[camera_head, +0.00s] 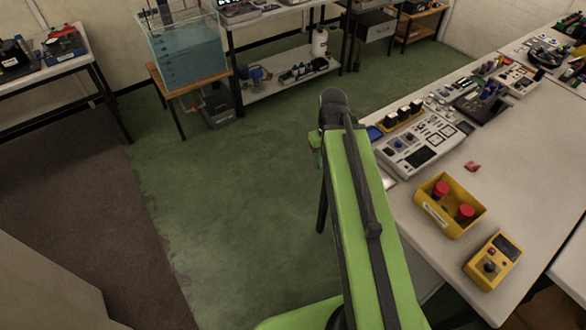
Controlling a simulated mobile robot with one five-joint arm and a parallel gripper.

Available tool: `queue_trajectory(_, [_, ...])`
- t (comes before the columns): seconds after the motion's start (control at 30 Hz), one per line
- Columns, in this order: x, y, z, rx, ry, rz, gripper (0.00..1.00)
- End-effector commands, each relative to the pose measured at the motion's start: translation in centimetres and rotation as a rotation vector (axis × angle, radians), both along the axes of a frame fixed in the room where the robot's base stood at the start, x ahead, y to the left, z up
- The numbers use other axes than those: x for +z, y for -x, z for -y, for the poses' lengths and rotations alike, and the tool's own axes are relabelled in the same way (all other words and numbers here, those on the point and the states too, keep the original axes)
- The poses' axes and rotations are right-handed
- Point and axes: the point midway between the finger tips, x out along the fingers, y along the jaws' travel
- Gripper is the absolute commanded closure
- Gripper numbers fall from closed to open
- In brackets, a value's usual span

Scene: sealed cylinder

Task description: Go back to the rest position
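My green and black arm reaches up from the bottom of the head view, beside the left edge of the workbench. The far end of the arm is a dark joint, with a small green part showing at its left. My gripper's fingers are hidden behind the arm, so I cannot see whether they are open or hold anything. On the workbench (545,190) stands a yellow bin (433,211) with two red-capped dark items (465,212) in it.
A yellow control box (493,261), a small red object (472,167) and a grey panel (423,142) lie on the workbench. A water tank (185,52) stands on a wooden stand at the back. The green floor (235,190) left of my arm is clear.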

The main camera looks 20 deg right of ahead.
Motion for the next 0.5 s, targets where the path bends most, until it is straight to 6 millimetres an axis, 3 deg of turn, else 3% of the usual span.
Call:
queue_trajectory(0.03, [0.0, -0.1, -4.1, -0.002, 0.001, 0.000, 0.71])
queue_trajectory(0.1, [0.0, -0.2, -8.1, -0.024, 0.001, 0.000, 0.71])
queue_trajectory(0.2, [0.0, 0.0, -11.5, -0.048, 0.001, 0.000, 0.71])
queue_trajectory(0.3, [0.0, 0.0, -12.9, -0.061, 0.001, 0.000, 0.71])
queue_trajectory(0.5, [0.0, 0.0, -12.9, -0.064, 0.000, 0.000, 0.71])
